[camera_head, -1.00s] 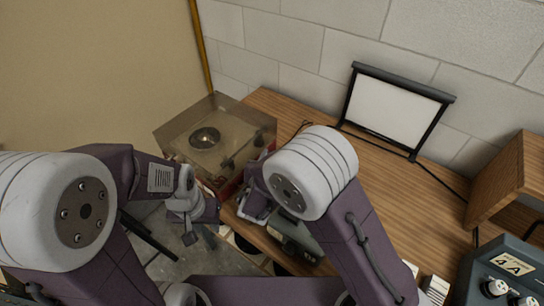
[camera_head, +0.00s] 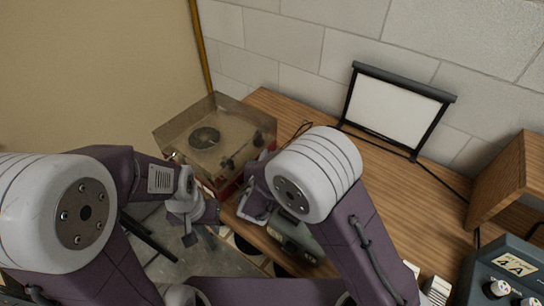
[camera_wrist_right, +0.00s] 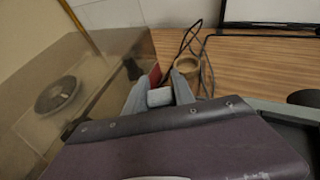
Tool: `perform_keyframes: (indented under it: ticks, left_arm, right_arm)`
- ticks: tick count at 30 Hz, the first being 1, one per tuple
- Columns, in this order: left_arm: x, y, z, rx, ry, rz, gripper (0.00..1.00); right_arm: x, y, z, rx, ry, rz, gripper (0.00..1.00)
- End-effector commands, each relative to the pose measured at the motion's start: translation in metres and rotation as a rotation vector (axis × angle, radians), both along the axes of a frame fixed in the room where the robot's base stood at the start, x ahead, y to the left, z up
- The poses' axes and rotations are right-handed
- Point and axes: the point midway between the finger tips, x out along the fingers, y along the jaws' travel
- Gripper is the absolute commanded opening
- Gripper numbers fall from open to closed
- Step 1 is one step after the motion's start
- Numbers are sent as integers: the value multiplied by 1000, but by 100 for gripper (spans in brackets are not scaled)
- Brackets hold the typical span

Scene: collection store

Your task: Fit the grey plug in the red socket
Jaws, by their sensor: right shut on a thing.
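In the right wrist view my right gripper (camera_wrist_right: 155,92) is shut on a small light grey block, the grey plug (camera_wrist_right: 160,97), of which only one face shows between the fingers. A small red piece (camera_wrist_right: 154,75) shows just beyond the left finger; I cannot tell whether it is the red socket or part of the record player. In the head view my right arm hides the fingers and the plug. My left gripper (camera_head: 199,237) hangs over the floor left of the desk edge, with its dark fingers apart and empty.
A record player (camera_head: 235,125) with a clear cover and red base stands at the desk's left end. A brown round cup-like thing (camera_wrist_right: 187,66) and black cables lie beyond my right fingers. A grey device (camera_head: 299,238) sits by my right arm. The desk middle (camera_head: 385,200) is clear.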

Motion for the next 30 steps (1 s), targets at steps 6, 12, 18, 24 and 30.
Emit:
perform_keyframes:
  ticks: [6,12,18,24,30]
  left_arm:
    - [0,0,-4,0,0,0,36]
    - [0,0,-8,0,0,0,36]
    - [0,0,-12,0,0,0,36]
    - [0,0,-13,0,0,0,36]
    - [0,0,-13,0,0,0,36]
  right_arm:
    - [0,0,-3,0,0,0,0]
    - [0,0,-7,0,0,0,0]
    - [0,0,-11,0,0,0,0]
    - [0,0,-12,0,0,0,39]
    - [0,0,-12,0,0,0,39]
